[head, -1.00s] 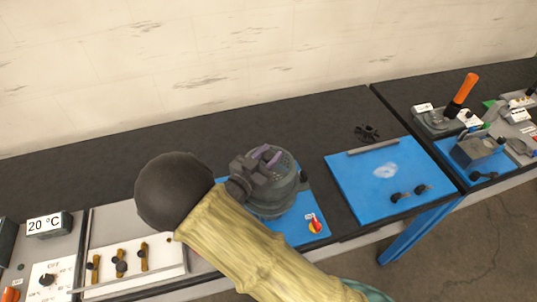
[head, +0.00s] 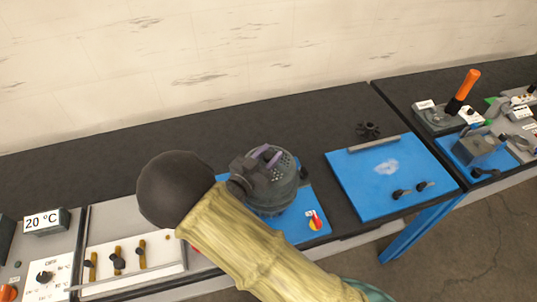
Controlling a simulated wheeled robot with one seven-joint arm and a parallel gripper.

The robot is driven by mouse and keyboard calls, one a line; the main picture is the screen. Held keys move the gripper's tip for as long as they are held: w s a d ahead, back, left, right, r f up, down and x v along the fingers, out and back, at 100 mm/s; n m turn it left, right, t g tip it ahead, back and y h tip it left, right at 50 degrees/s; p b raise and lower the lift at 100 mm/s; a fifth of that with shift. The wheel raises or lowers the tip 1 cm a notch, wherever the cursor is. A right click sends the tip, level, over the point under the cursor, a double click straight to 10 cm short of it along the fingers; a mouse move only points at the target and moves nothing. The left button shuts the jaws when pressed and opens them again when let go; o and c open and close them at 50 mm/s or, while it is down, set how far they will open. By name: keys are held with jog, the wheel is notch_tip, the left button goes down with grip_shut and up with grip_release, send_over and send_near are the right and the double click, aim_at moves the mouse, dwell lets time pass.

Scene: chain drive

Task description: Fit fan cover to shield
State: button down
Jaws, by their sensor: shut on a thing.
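The fan cover (head: 286,167) is a round, dark grey, perforated cap. In the head view it sits over a grey rounded housing (head: 277,207), which looks like the shield, on a blue mat. My gripper (head: 267,157), with purple finger pads, is shut on the cover from above. My dark wrist ball and tan forearm hide the left side of the housing and part of the mat. I cannot tell whether the cover touches or is seated on the shield.
A small black finned wheel (head: 367,129) lies on the dark bench (head: 320,118) behind a blue board (head: 362,186) with dark knobs. A red and yellow switch (head: 314,220) stands at the mat's front. A panel with brass levers (head: 117,258) is at left.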

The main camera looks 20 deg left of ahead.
jog(key=shift+f+b, duration=1.25)
jog(key=shift+f, duration=0.35)
jog(key=c, duration=0.9)
grip_release()
jog(key=b+v, duration=0.5)
jog(key=v, duration=1.2)
jog(key=shift+s+a, duration=0.1)
jog(key=shift+s, duration=0.05)
